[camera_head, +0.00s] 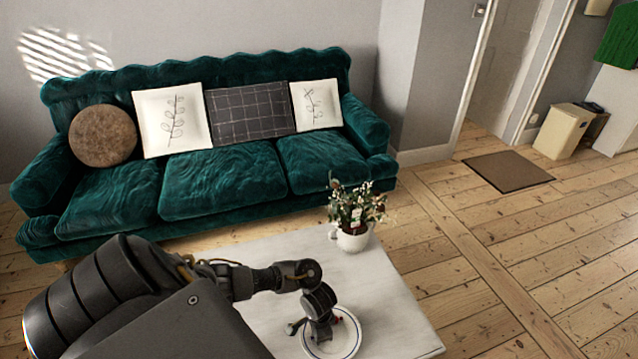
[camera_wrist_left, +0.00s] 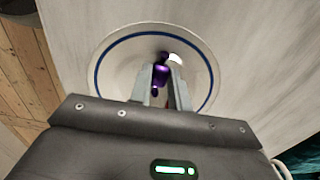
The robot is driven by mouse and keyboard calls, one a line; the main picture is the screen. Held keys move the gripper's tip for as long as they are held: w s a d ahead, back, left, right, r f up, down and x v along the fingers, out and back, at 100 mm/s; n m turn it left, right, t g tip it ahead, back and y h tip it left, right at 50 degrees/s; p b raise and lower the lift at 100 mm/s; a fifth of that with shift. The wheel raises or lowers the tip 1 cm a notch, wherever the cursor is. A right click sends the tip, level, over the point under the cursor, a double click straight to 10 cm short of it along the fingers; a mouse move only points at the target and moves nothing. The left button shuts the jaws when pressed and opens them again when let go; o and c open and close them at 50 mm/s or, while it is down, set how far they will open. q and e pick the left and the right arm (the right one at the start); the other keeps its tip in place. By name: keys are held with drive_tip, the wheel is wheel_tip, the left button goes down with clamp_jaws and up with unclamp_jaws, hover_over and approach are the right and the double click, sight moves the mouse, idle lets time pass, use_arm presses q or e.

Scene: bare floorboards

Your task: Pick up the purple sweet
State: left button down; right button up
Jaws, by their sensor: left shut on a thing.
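The purple sweet (camera_wrist_left: 161,76) shows between the fingertips of my left gripper (camera_wrist_left: 166,84) in the left wrist view. The gripper is shut on it, over the white plate with a blue ring (camera_wrist_left: 104,50). I cannot tell whether the sweet still touches the plate. In the head view my left gripper (camera_head: 319,336) reaches down over the plate (camera_head: 351,345) on the pale table (camera_head: 385,290). The sweet is hidden there. A small red spot shows on the plate beside the gripper. My right gripper is not in view.
A potted plant in a white cup (camera_head: 354,238) stands on the table's far edge. A green sofa (camera_head: 225,180) with cushions stands behind the table. A brown doormat (camera_head: 508,171) and a beige bin (camera_head: 562,131) are at the right. Bare floorboards lie open right of the table.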

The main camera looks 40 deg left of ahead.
use_arm(q)
wheel_tip(320, 180, up, 3)
drive_tip(key=shift+f+p, duration=0.1)
drive_tip(key=shift+p, duration=0.55)
drive_tip(key=s+d+r+p, duration=0.4)
drive_tip(key=s+r+p, duration=0.2)
drive_tip(key=s+r, duration=0.3)
drive_tip(key=s, duration=0.4)
drive_tip(key=shift+s+d+r+p, duration=0.15)
drive_tip(key=shift+s+r+p, duration=0.05)
drive_tip(key=shift+r+p, duration=0.15)
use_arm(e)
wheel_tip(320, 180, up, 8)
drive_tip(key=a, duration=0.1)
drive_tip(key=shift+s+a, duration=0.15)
